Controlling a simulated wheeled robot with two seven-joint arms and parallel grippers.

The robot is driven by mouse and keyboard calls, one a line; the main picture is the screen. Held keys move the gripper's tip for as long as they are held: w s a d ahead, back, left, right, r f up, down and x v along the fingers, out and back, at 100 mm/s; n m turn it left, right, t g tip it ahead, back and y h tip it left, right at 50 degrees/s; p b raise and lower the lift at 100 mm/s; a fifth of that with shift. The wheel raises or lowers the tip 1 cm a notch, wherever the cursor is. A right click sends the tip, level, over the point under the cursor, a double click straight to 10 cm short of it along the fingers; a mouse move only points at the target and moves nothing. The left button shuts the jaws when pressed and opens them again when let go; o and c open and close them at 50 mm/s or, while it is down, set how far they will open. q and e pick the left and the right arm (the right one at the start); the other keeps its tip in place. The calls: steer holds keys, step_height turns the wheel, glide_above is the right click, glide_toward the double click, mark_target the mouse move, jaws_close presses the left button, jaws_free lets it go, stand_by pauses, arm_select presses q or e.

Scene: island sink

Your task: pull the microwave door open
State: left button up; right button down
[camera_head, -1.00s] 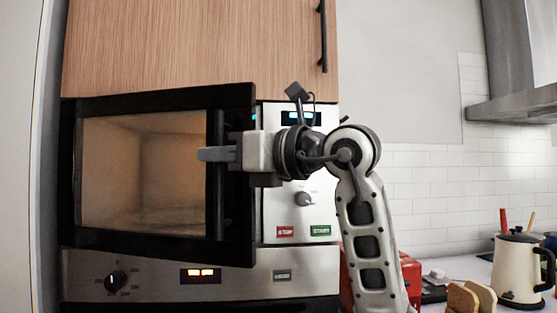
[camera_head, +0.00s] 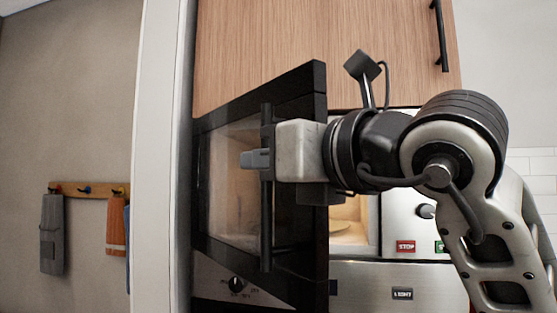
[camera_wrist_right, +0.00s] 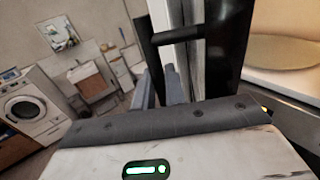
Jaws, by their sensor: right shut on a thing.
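The black-framed microwave door (camera_head: 300,255) with a glass window is partly open, its free right edge swung out toward me. Its handle (camera_head: 266,240) is a vertical dark bar near that edge. My right gripper (camera_head: 256,159) is shut on the handle at its upper part, and the fingertips show on its left side. The lit microwave interior (camera_head: 350,236) shows through the gap. My left gripper is not in view.
The control panel with its red stop button (camera_head: 405,246) is right of the opening, partly behind my right arm. A wood cabinet (camera_head: 330,40) is above. A pale upright panel (camera_head: 160,150) stands left of the door. Towels (camera_head: 52,235) hang on the far left wall.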

steer(key=c, duration=1.8)
jaws_free()
steer(key=shift+w, duration=0.1)
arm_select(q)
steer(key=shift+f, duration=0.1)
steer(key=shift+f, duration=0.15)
arm_select(e)
steer(key=shift+d, duration=0.1)
arm_select(q)
steer(key=b, duration=0.3)
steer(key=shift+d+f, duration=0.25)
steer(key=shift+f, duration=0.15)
arm_select(e)
steer(key=v, duration=1.6)
